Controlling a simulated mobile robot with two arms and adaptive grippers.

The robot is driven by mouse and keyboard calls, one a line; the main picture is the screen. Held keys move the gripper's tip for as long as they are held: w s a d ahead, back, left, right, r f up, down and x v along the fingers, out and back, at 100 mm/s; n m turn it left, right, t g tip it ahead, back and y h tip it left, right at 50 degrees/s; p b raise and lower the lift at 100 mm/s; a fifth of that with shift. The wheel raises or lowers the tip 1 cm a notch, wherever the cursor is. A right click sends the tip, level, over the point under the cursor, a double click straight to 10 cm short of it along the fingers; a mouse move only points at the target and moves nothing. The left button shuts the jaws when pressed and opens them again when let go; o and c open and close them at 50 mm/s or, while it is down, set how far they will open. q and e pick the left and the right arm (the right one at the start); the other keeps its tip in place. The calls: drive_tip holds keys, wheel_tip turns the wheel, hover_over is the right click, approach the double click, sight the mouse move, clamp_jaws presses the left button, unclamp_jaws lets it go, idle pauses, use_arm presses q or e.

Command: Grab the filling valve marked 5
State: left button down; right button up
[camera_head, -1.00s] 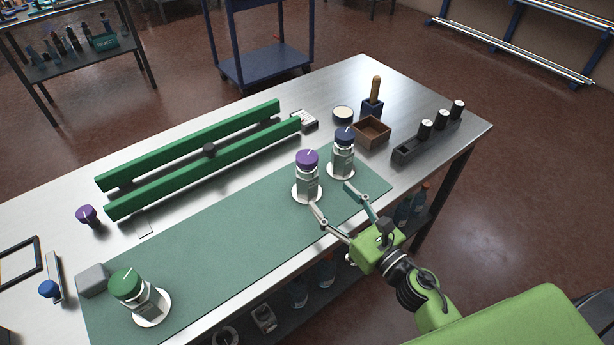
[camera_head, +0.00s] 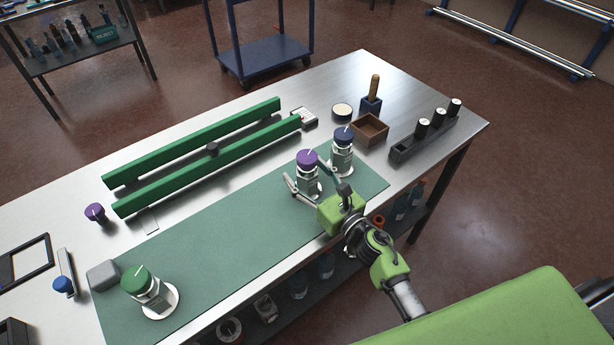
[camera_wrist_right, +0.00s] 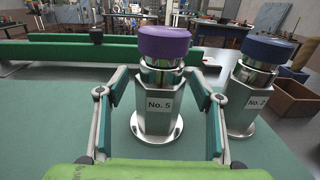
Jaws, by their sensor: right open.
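In the head view this valve (camera_head: 307,171) stands upright on the green mat (camera_head: 215,240). My right gripper (camera_head: 306,186) is open, its two fingers on either side of the valve's body; in the wrist view the gripper (camera_wrist_right: 160,110) shows gaps between fingers and body. A valve marked No. 2 (camera_wrist_right: 252,90) with a dark blue cap stands close on the right, also in the head view (camera_head: 342,150). My left gripper is not in view.
A green-capped valve (camera_head: 146,287) stands at the mat's left end. Green rails (camera_head: 200,150) lie behind the mat. A wooden box (camera_head: 370,130) and a dark rack (camera_head: 424,140) stand to the right. The mat's middle is clear.

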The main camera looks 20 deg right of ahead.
drive_tip(key=c, duration=1.4)
drive_tip(key=shift+r, duration=0.1)
clamp_jaws()
drive_tip(key=shift+r, duration=0.15)
